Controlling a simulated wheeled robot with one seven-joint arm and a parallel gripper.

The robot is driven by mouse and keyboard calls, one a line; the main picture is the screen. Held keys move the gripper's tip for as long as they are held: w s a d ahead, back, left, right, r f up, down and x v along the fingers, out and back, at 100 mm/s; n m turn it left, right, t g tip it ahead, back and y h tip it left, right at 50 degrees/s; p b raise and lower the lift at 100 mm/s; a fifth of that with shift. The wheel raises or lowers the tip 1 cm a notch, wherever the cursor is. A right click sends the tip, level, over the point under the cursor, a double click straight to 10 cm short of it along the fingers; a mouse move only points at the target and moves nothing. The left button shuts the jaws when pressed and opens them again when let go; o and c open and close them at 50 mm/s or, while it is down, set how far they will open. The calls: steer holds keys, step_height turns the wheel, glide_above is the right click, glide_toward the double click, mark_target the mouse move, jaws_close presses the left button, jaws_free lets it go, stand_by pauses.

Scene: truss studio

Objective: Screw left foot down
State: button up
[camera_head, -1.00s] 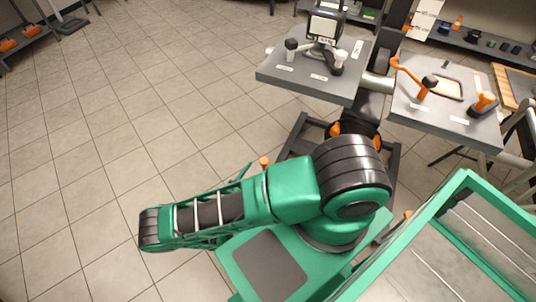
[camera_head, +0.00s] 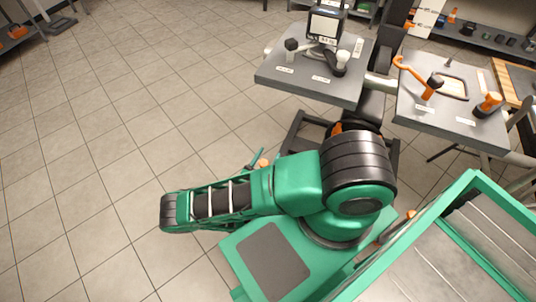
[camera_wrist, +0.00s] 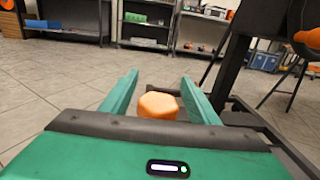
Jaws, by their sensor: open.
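An orange knob (camera_wrist: 157,105), which looks like the top of the left foot, stands between the two green fingers of my gripper (camera_wrist: 159,80) in the wrist view. The gripper is open. A gap shows between the knob and the right finger; on the left the gap is narrow, and I cannot tell if they touch. The foot's lower part is hidden behind the gripper body. In the head view the orange knob (camera_head: 262,163) shows just above my green arm, left of the dark stand base. My gripper is mostly hidden there by the arm.
The dark base frame (camera_head: 301,131) of the stand lies right of the knob. Above it are two grey panels: the left one (camera_head: 270,77) holds a small screen, the right one (camera_head: 408,109) orange-handled tools. Tiled floor (camera_head: 90,130) at left is clear. Shelves (camera_wrist: 145,42) stand far back.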

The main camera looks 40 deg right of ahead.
steer(key=shift+w, duration=0.1)
steer(key=shift+a, duration=0.1)
steer(key=c, duration=1)
steer(key=shift+c, duration=0.2)
